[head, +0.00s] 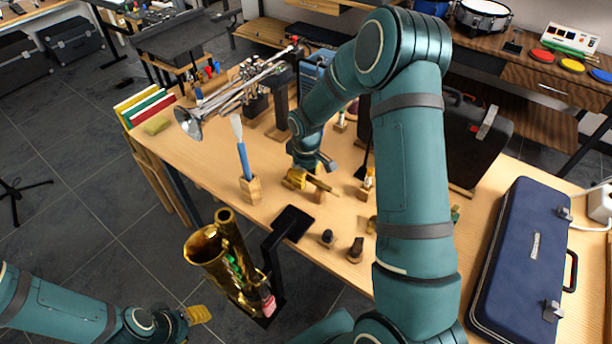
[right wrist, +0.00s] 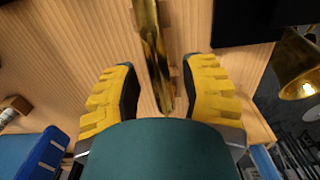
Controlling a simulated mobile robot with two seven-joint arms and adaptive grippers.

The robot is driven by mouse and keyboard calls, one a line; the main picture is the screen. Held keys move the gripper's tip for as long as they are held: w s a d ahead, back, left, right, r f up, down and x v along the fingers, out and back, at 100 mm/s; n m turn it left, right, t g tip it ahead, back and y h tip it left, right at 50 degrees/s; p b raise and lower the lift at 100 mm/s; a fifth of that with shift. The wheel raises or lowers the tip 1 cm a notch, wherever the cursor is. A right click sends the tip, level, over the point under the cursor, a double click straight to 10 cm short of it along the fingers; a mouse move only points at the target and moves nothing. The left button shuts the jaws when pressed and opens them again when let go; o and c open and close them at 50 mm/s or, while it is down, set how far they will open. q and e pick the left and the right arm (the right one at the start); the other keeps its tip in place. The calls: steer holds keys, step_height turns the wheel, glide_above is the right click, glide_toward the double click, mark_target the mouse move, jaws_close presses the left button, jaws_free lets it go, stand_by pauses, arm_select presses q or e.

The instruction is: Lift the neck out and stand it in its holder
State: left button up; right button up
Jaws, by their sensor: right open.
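The brass neck (head: 323,186) is a short curved tube over the middle of the wooden table. In the right wrist view the neck (right wrist: 152,55) runs between the two yellow fingers of my right gripper (right wrist: 158,95), with a gap on each side. In the head view my right gripper (head: 300,179) is at the tube's left end, pointing down and open. A small wooden block (head: 320,196) shows under the neck; I cannot tell whether the neck is seated in it. The brass saxophone body (head: 215,258) stands at the table's front. My left gripper (head: 197,315) is low at the left.
A blue brush-like tool stands in a wooden block (head: 250,188). A silver trumpet (head: 235,95) is behind it. Two dark mouthpieces (head: 327,237) stand near the front edge. A black plate (head: 292,223) is beside them. A blue case (head: 525,265) is at the right.

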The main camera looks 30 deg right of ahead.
step_height(320, 180, up, 12)
steer(key=shift+f, duration=0.15)
stand_by(0.7)
